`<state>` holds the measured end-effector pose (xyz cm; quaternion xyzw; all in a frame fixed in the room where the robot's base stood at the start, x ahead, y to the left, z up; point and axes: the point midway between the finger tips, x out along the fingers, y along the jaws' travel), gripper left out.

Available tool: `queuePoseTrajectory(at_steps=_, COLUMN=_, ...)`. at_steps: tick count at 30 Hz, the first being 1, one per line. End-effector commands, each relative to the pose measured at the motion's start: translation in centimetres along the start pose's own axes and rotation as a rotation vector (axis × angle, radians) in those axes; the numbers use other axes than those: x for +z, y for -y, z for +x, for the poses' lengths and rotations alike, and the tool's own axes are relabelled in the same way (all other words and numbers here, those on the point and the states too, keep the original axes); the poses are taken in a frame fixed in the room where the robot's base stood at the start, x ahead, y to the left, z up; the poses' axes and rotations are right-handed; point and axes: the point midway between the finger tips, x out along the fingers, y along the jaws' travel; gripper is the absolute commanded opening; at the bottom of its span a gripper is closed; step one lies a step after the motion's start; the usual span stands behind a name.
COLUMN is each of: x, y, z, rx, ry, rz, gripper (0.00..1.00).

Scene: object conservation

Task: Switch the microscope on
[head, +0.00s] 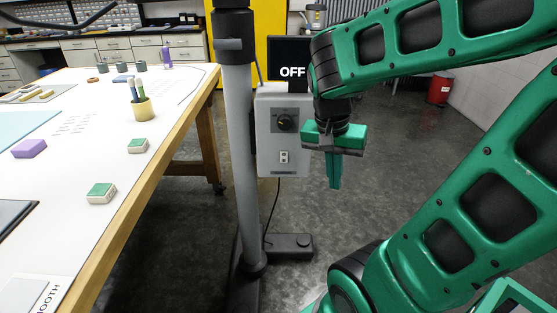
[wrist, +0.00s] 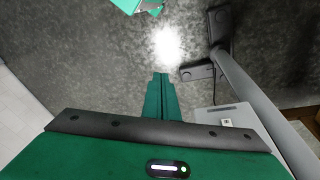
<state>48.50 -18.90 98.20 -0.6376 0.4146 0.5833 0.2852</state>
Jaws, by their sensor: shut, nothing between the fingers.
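A grey control box (head: 265,146) is mounted on an upright grey pole. It has a black dial with a yellow mark and a small white switch (head: 284,157) below the dial. A black sign (head: 290,68) above the box reads OFF. The microscope itself cannot be made out in either view. My gripper (head: 335,186) points down just right of the box, apart from the switch, with its fingers together and empty. In the wrist view the fingers (wrist: 161,78) are shut over the floor, and the box (wrist: 228,116) shows to their right.
The pole (head: 239,150) rises from a dark base on the floor. A long white worktable (head: 130,200) with wooden edges stands at left, holding erasers and a pen cup. A red bin (head: 439,90) stands far right. The floor below my gripper is clear.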

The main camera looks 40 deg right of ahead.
Motion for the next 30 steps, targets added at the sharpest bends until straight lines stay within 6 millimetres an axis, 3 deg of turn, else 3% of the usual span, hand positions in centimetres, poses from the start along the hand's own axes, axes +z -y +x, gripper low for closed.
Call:
queuePoseTrajectory(at_steps=7, x=-3.1, y=7.9, z=-0.8, rx=0.016, ry=-0.206, rz=0.455, gripper=0.0)
queuePoseTrajectory(at_steps=12, x=-3.5, y=13.4, z=-1.5, rx=-0.062, ry=-0.325, rz=0.739, gripper=0.0)
queuePoseTrajectory(at_steps=16, x=-3.2, y=16.7, z=-1.9, rx=-0.133, ry=-0.377, rz=0.897, gripper=0.0)
queuePoseTrajectory(at_steps=22, x=-2.7, y=19.0, z=-2.3, rx=-0.197, ry=-0.407, rz=1.018, gripper=0.0)
queuePoseTrajectory(at_steps=30, x=-2.7, y=19.2, z=-2.4, rx=-0.204, ry=-0.409, rz=1.034, gripper=0.0)
